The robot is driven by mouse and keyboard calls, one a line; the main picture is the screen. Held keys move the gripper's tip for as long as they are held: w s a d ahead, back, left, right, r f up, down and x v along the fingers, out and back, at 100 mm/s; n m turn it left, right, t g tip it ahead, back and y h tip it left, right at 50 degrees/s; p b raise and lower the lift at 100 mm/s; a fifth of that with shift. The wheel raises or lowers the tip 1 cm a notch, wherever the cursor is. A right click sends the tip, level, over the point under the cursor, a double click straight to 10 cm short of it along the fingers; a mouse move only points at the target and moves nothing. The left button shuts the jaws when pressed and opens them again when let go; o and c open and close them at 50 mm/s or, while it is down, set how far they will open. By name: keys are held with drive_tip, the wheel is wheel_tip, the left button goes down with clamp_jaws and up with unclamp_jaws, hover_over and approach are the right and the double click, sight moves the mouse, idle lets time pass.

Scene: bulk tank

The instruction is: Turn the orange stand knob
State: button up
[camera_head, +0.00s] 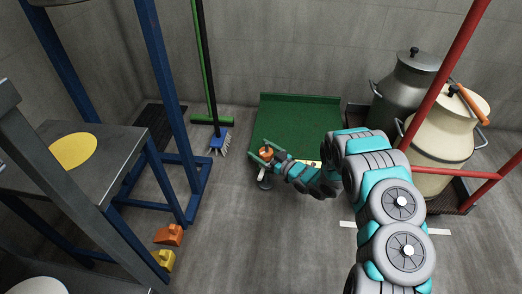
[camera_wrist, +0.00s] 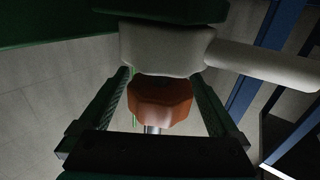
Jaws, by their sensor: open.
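The orange knob (camera_wrist: 160,98) sits on a short metal stem in the middle of the wrist view, just below a pale rounded part with a side arm (camera_wrist: 262,64). My gripper (camera_head: 262,155) is open, with one green-edged finger on each side of the knob. In the wrist view the fingers show at the left and right, with gaps to the knob; I see no contact. In the head view the orange knob (camera_head: 266,150) shows small between the fingers. The stand's grey foot (camera_head: 264,184) is below it, partly hidden by my gripper.
A green panel (camera_head: 297,125) lies behind the stand. A blue frame (camera_head: 168,90) with a grey table stands left; orange and yellow blocks (camera_head: 168,235) lie at its foot. Milk cans (camera_head: 408,85) and a red rail (camera_head: 440,70) stand right. Brushes lean at the wall. The front middle floor is clear.

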drive_tip(key=c, duration=1.4)
drive_tip(key=shift+o, duration=0.2)
drive_tip(key=shift+r+t, duration=0.1)
drive_tip(key=shift+t, duration=0.2)
